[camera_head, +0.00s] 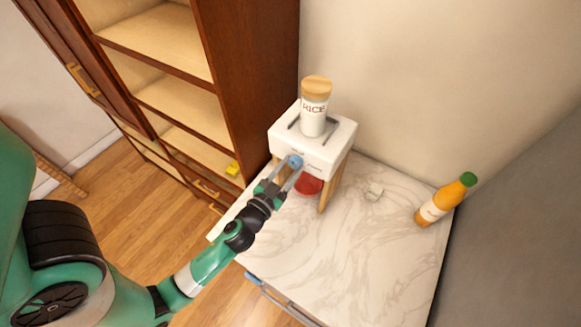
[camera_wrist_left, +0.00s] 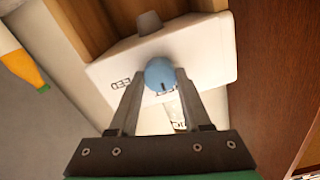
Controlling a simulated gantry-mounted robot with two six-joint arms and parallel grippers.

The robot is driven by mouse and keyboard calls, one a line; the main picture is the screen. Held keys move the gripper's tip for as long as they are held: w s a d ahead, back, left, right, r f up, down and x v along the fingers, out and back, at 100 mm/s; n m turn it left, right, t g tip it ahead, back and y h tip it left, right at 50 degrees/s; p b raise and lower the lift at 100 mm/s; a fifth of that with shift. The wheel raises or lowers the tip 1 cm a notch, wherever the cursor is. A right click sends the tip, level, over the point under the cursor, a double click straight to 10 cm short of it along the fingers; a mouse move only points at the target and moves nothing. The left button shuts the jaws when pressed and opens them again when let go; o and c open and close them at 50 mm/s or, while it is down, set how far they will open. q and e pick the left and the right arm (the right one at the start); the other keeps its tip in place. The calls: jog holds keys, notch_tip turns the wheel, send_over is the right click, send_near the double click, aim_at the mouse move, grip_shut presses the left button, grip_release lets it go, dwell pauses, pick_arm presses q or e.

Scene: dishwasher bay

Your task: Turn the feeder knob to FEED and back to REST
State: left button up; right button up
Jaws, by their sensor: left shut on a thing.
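The feeder (camera_head: 330,147) is a white box on wooden legs with a rice jar (camera_head: 314,116) standing on top. Its round blue knob (camera_head: 296,161) is on the front face. My left gripper (camera_head: 291,170) reaches in from the left and is shut on the knob. In the left wrist view its fingers (camera_wrist_left: 159,80) sit on both sides of the blue knob (camera_wrist_left: 158,70). A short dark mark shows on the knob's lower part there. Partly visible lettering, apparently FEED, is left of the knob; the other label is mostly hidden by a finger. My right gripper is out of view.
A red bowl (camera_head: 308,185) sits under the feeder, partly hidden by my gripper. A wooden shelf unit (camera_head: 250,75) stands left of the feeder.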

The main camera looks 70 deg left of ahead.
pick_arm(q)
grip_shut()
jog(key=shift+m, duration=0.4)
jog(key=m, duration=0.3)
jog(key=shift+m, duration=0.3)
jog(key=m, duration=0.4)
jog(key=shift+r+m, duration=0.1)
jog(key=shift+m, duration=0.2)
jog(key=m, duration=0.4)
jog(key=shift+m+p, duration=0.3)
jog(key=shift+p, duration=0.1)
jog(key=shift+m+p, duration=0.3)
jog(key=shift+m, duration=1.9)
